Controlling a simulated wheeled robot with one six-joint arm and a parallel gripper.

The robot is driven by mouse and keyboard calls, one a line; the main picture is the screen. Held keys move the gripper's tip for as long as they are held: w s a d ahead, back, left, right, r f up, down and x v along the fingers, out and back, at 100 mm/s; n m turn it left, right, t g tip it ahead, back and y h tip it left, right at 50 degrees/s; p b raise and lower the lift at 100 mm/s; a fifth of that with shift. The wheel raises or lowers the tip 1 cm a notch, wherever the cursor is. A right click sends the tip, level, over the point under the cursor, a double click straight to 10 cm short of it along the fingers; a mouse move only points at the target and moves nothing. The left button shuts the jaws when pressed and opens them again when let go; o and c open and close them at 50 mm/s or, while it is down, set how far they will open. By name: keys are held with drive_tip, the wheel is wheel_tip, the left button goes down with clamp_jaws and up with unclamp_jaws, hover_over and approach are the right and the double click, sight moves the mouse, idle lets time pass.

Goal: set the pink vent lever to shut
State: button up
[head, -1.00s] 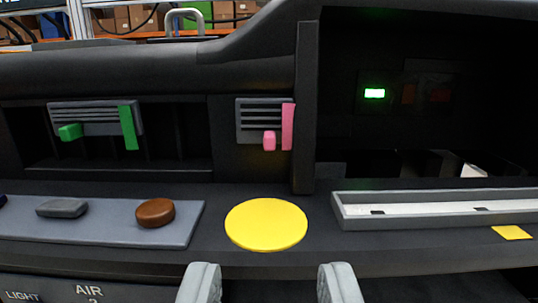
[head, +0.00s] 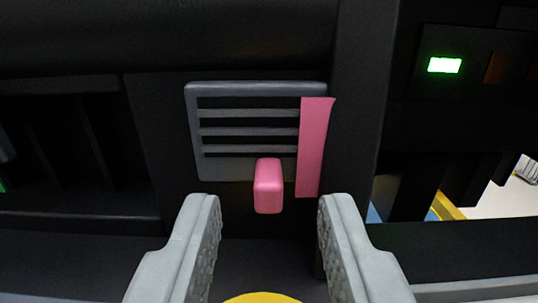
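The grey vent (head: 245,88) with dark horizontal slats is set in the black dashboard, in the upper middle of the head view. A pink lever knob (head: 268,187) sticks out at its lower edge, right of the vent's middle. A flat pink strip (head: 315,148) stands upright along the vent's right side, with a small gap between it and the knob. My gripper (head: 269,208) is open and empty. Its two grey fingers stand wide apart in front of and below the vent, with the knob showing between and slightly above the fingertips, seemingly untouched.
A yellow disc (head: 262,297) shows at the bottom edge, between the fingers. A dark upright post (head: 357,110) stands right of the vent, with an open bay and a lit green indicator (head: 444,65) beyond it. Another recess lies at the left.

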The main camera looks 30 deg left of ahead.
sight(214, 167)
drive_tip(key=shift+x, duration=0.95)
drive_tip(key=shift+s, duration=0.1)
clamp_jaws()
drive_tip(key=shift+s+a, duration=0.35)
drive_tip(key=shift+a, duration=0.2)
drive_tip(key=shift+s+a, duration=0.4)
drive_tip(key=shift+a, duration=0.15)
unclamp_jaws()
drive_tip(key=v, duration=1.7)
drive_tip(key=shift+d, duration=0.15)
drive_tip(key=shift+s, duration=0.1)
